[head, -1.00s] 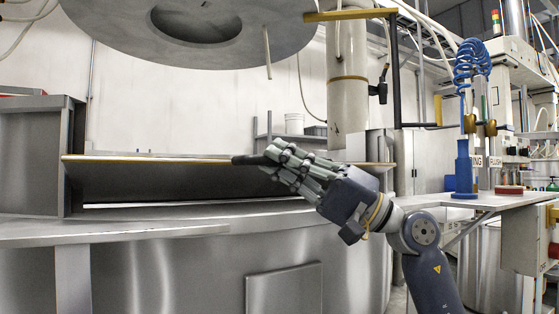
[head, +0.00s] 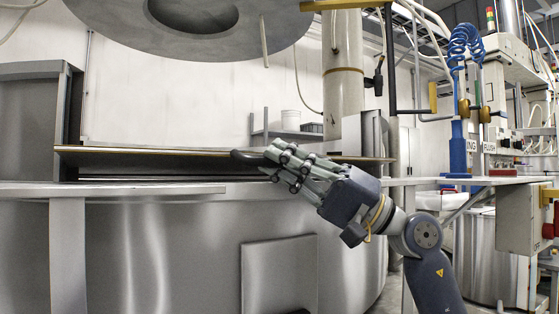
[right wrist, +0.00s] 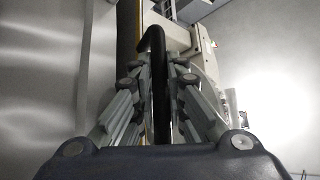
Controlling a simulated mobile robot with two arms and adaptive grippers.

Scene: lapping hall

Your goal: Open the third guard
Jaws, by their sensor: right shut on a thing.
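The guard is a long, flat metal panel (head: 150,157) with a thin yellowish strip along its edge. It spans the front of the round steel machine and shows nearly edge-on, close to level. Whether it is the third guard I cannot tell. A black handle (head: 246,155) sticks out at its edge. My right gripper (head: 268,160) is shut on this handle. In the right wrist view the black handle (right wrist: 158,85) stands between the fingers of the gripper (right wrist: 160,100). The fingers hide part of it. My left gripper is not in view.
A big grey disc (head: 110,22) hangs above the machine. A steel post (head: 68,110) stands at the panel's left end. The machine's steel rim (head: 130,189) runs below the panel. A bench with a blue pump-like device (head: 458,145) and control boxes is at the right.

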